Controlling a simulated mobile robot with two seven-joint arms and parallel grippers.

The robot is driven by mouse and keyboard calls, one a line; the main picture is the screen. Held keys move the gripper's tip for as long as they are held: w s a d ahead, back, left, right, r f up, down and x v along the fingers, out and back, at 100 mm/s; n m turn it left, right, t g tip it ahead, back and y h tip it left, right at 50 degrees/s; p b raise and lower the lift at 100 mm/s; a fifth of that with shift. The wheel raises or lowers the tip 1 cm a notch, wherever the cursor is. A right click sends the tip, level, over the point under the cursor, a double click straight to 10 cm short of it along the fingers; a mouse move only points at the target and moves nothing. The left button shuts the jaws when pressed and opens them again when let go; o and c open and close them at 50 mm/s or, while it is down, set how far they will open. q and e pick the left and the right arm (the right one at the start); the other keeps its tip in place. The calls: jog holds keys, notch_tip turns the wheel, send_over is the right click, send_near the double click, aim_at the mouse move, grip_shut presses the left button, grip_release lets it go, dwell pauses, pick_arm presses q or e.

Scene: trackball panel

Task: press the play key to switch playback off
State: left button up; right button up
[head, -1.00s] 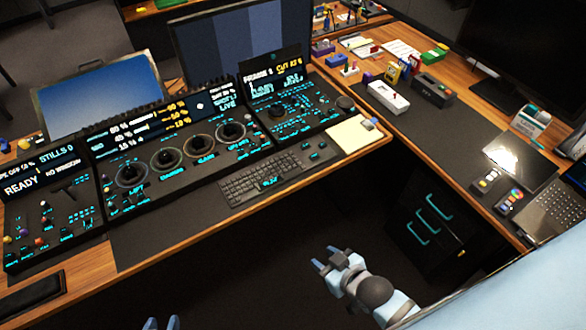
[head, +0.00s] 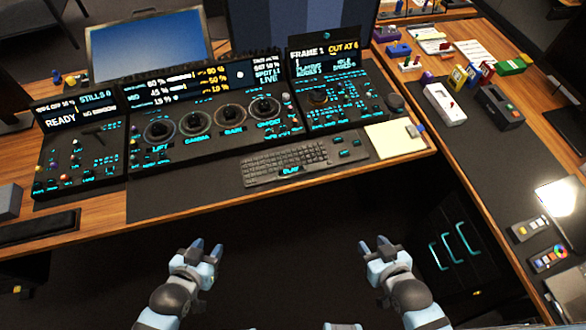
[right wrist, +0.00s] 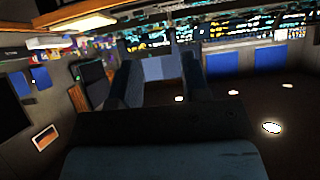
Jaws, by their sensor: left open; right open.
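The play key (head: 291,171) is a cyan-lit label on the front edge of the dark keyboard (head: 262,166), at the middle of the desk in the head view. The right panel's screen (head: 325,60) shows "FRAME 1", "CUT AT 6" and a small line that seems to read "PLAYING". My left gripper (head: 207,247) is open and empty in front of the desk edge, left of the key. My right gripper (head: 376,245) is open and empty in front of the desk, right of the key. Its two fingers show in the right wrist view (right wrist: 160,75), with nothing between them.
The trackball panel (head: 205,127) stands behind the keyboard. A cream notepad (head: 397,138) lies right of the keyboard. A side desk (head: 470,150) on the right holds small devices. The space between my grippers and the desk edge is clear.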

jog(key=shift+w+d, duration=0.15)
jog(key=shift+d, duration=0.1)
